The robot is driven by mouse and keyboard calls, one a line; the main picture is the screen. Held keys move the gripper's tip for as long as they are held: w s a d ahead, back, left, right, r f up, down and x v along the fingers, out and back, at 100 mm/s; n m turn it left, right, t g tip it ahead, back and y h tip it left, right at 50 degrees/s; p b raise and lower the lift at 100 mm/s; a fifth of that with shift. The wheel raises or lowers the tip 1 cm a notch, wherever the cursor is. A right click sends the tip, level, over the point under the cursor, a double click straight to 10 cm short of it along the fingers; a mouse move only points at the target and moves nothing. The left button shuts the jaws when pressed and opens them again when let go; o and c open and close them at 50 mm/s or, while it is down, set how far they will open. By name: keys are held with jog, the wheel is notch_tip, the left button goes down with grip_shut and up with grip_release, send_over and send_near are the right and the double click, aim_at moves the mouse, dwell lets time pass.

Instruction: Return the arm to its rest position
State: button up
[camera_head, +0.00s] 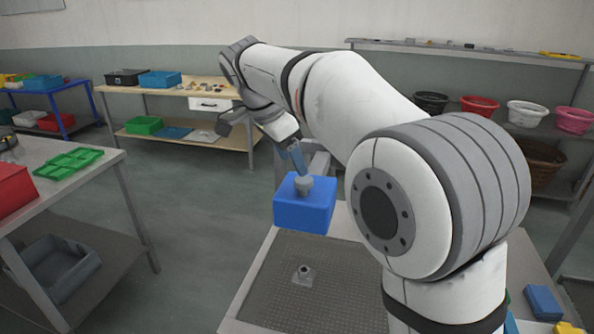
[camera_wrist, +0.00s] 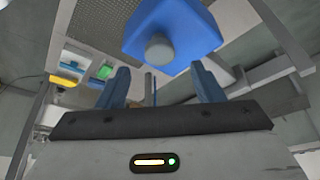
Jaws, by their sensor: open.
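My arm reaches across the head view from the right, bent, with its wrist tipped down. My gripper (camera_head: 298,160) is above a blue block-shaped object (camera_head: 305,213) with a grey rounded piece (camera_head: 303,184) on its top. In the wrist view the two blue fingers of my gripper (camera_wrist: 160,82) stand wide apart with nothing held between them. The blue object (camera_wrist: 185,28) and its grey piece (camera_wrist: 159,48) appear beyond the fingertips. Whether a fingertip touches the grey piece is unclear.
A grey perforated surface (camera_head: 262,298) with a small metal part (camera_head: 303,275) lies below my arm. A bench with green trays (camera_head: 68,163) stands left. A wooden table (camera_head: 190,92) stands behind. Bowls (camera_head: 480,106) sit on a shelf at right. Open floor lies left of centre.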

jog(key=shift+v, duration=1)
jog(key=s+d+f+n+y, duration=0.1)
jog(key=s+d+f+n, duration=0.2)
jog(key=d, duration=0.6)
jog(key=s+d+f+n+y, duration=0.1)
jog(key=s+d+f+n, duration=0.3)
jog(key=s, duration=0.6)
jog(key=s+d+f+n+y, duration=0.1)
jog(key=s+d+f+n, duration=0.3)
jog(key=s+d+f, duration=0.5)
jog(key=shift+s+f+t+y, duration=0.3)
jog(key=shift+s+f+t, duration=0.1)
jog(key=shift+s+f, duration=0.25)
